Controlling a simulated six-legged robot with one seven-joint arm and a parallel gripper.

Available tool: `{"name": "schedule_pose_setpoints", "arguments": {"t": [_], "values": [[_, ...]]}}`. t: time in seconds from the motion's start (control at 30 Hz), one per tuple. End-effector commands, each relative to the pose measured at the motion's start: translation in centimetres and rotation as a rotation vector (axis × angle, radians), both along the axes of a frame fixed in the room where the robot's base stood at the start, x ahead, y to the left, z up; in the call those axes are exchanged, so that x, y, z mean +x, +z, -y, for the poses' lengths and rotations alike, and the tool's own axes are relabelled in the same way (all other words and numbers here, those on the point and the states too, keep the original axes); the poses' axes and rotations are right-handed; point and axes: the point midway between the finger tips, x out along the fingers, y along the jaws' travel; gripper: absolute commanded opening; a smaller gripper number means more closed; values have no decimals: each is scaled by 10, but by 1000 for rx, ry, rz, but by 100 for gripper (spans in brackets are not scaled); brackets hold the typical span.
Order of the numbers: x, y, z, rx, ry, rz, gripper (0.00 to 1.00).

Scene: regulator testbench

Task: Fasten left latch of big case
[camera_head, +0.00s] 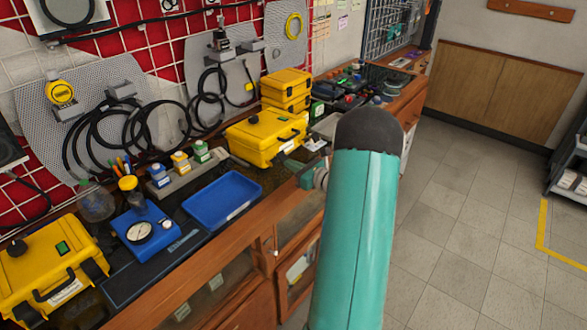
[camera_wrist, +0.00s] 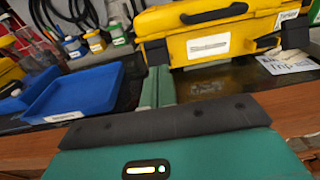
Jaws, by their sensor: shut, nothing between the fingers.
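The big yellow case (camera_head: 265,137) stands closed on the bench in the head view, with a black handle on its front. The wrist view shows its front (camera_wrist: 205,45) with a white label and a dark latch (camera_wrist: 294,34) at the right. The left latch area (camera_wrist: 155,52) is dark and partly hidden behind my fingers, so I cannot tell its state. My gripper (camera_head: 287,163) is low in front of the case. In the wrist view my green fingers (camera_wrist: 158,78) are together and empty, close to the case's left front; contact cannot be told.
A blue tray (camera_head: 222,200) lies left of my gripper. Small bottles (camera_head: 180,162) stand behind it. Another yellow case (camera_head: 50,265) is at the near left, and smaller yellow cases (camera_head: 286,90) are stacked behind. A printed card (camera_wrist: 288,62) lies before the case's right side.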

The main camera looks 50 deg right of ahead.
Motion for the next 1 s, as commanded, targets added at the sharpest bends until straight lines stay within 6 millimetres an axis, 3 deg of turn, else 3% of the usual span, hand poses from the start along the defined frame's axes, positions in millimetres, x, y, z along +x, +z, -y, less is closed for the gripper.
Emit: {"name": "schedule_pose_setpoints", "arguments": {"t": [0.47, 0.7, 1.0], "values": [[21, 34, -2, -32, 1, -431, 0], [32, 43, -2, -23, 0, -422, 0], [32, 44, -2, -22, 0, -421, 0]]}}
